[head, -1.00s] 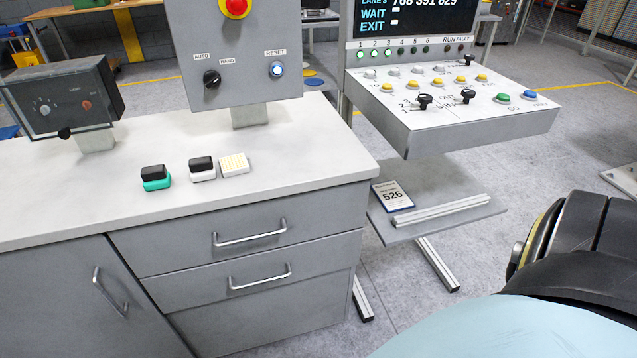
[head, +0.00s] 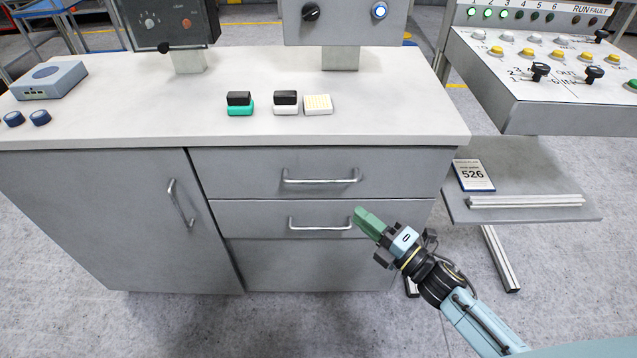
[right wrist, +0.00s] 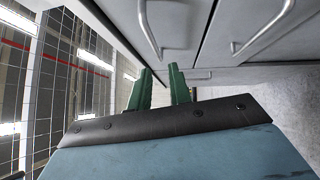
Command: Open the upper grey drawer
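The upper grey drawer (head: 230,172) is shut in the cabinet front, with a silver bar handle (head: 321,180). My right gripper (head: 362,214) has green fingers and is in front of the drawers, below and right of that handle, near the right end of the lower drawer's handle (head: 321,226). In the right wrist view my right gripper (right wrist: 159,72) has its fingers apart with nothing between them. My left gripper is out of view.
A cabinet door with a handle (head: 180,204) is left of the drawers. On the worktop (head: 150,115) are small blocks (head: 285,102) and a grey-blue box (head: 49,80). A button console (head: 560,115) and a low shelf (head: 545,190) stand at the right.

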